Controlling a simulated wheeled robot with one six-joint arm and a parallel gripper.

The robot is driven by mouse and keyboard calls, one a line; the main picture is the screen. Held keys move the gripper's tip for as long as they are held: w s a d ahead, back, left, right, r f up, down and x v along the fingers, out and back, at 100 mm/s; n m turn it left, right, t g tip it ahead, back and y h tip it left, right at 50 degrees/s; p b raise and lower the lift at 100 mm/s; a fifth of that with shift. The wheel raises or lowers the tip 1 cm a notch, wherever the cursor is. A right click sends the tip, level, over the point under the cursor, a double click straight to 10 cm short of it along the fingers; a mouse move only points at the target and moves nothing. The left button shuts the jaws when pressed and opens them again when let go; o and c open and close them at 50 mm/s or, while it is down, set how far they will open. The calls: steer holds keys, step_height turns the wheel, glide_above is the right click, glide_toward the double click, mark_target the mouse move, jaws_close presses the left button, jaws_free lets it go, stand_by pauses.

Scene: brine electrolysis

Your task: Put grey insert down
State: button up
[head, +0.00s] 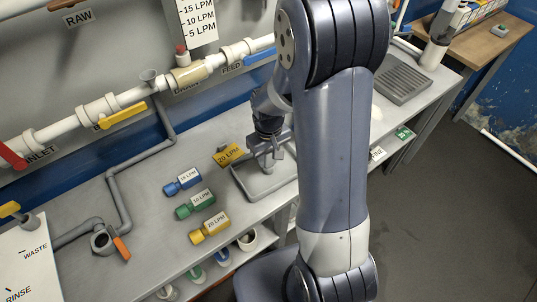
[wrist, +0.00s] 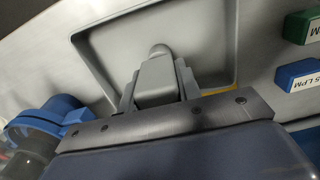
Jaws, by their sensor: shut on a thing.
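My gripper (head: 268,160) points down over a shallow grey tray (head: 252,192) on the bench. In the wrist view my gripper (wrist: 156,75) is shut on a grey insert (wrist: 158,52), a small piece with a rounded end that shows between the fingers. The tray (wrist: 103,58) lies behind it in that view. The insert is over the tray floor; I cannot tell whether it touches it. In the head view the fingers mostly hide the insert.
Labelled blue (head: 182,181), green (head: 196,204) and yellow (head: 210,228) inserts lie left of the tray. A yellow labelled piece (head: 228,154) sits close by the gripper's left. White piping (head: 130,97) with valves runs along the back. A ribbed grey mat (head: 403,84) lies at right.

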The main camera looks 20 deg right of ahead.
steer(key=shift+f, duration=0.15)
steer(key=o, duration=1.1)
steer(key=shift+c, duration=0.2)
step_height(320, 180, up, 12)
steer(key=shift+r, duration=0.2)
steer(key=shift+f, duration=0.15)
